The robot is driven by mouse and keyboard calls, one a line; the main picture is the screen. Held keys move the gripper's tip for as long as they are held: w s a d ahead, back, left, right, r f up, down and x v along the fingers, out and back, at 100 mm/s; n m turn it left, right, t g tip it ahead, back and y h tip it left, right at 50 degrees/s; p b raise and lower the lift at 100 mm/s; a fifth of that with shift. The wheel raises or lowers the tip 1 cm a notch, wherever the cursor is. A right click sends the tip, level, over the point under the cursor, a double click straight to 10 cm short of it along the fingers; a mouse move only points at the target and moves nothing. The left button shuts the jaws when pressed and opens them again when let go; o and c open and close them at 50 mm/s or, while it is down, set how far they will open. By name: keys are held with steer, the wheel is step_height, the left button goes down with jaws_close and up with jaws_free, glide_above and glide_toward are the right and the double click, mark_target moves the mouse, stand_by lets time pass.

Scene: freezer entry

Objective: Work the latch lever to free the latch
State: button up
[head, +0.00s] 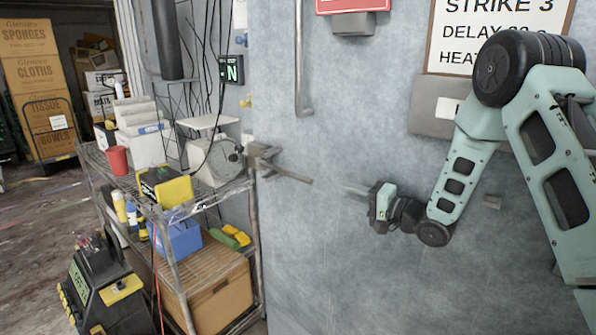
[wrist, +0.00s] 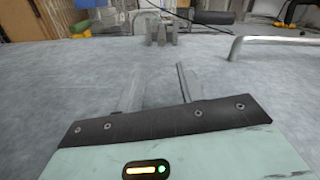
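The grey metal latch (head: 262,154) sits at the left edge of the big grey door. Its latch lever (head: 290,175) is a bar sticking out to the right and slightly down. In the wrist view the latch (wrist: 160,28) is ahead, near the top centre, beyond the fingers. My gripper (head: 348,190) is to the right of the lever's end, apart from it, close to the door face. In the wrist view my gripper (wrist: 158,80) has its two fingers spread with nothing between them.
A vertical pull handle (head: 303,65) is on the door above the latch; it also shows at right in the wrist view (wrist: 262,40). A loaded wire shelf cart (head: 165,216) stands left of the door edge. The door face around my gripper is mostly clear.

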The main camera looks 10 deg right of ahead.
mark_target(301, 178)
steer(key=p+x, duration=0.2)
steer(key=x, duration=0.3)
steer(key=p+x, duration=0.2)
steer(key=x, duration=0.4)
steer(key=p+x, duration=0.1)
steer(key=x, duration=0.5)
steer(key=shift+w+r+p, duration=0.15)
steer(key=shift+r+p, duration=0.15)
steer(key=shift+p, duration=0.1)
jaws_close()
